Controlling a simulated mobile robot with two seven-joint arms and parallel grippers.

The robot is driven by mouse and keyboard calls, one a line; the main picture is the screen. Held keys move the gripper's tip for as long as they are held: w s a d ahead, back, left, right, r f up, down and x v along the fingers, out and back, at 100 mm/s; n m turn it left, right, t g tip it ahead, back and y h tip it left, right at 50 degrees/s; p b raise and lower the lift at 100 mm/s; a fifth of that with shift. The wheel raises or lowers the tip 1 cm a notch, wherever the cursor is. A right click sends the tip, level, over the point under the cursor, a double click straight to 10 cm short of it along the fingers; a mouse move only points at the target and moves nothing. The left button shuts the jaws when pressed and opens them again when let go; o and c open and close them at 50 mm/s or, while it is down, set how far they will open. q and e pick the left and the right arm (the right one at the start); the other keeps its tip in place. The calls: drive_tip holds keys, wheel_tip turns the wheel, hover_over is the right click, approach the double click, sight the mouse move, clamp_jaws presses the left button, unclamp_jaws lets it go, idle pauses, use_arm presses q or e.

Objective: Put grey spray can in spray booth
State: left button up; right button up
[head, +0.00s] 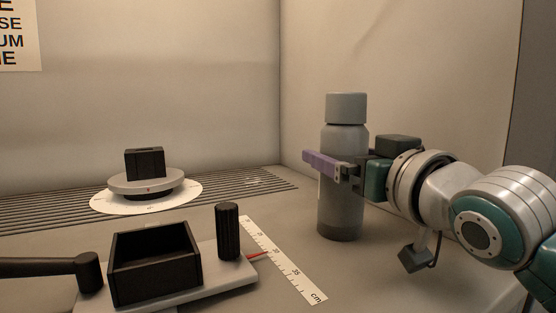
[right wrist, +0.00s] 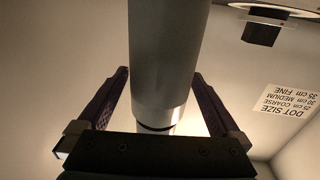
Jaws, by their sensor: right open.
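The grey spray can (head: 343,205) stands upright on the booth floor at right of centre in the head view, its cap (head: 346,108) on top. My right gripper (head: 322,163) comes in from the right at the can's upper body. One purple finger passes in front of the can; the other is hidden behind it. In the right wrist view the can (right wrist: 165,50) lies between the two spread fingers of my right gripper (right wrist: 161,78), with a visible gap on each side. My left gripper is not in view.
A turntable (head: 118,184) with a black block (head: 145,162) stands at the back left near a slotted floor grate (head: 30,217). A black open box (head: 155,290) and black cylinder (head: 228,232) sit on a pale plate in front. A ruler strip (head: 285,262) lies left of the can.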

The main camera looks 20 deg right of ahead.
drive_tip(key=s+p, duration=0.1)
drive_tip(key=s, duration=1)
drive_tip(key=shift+s, duration=0.4)
drive_tip(key=shift+a, duration=0.1)
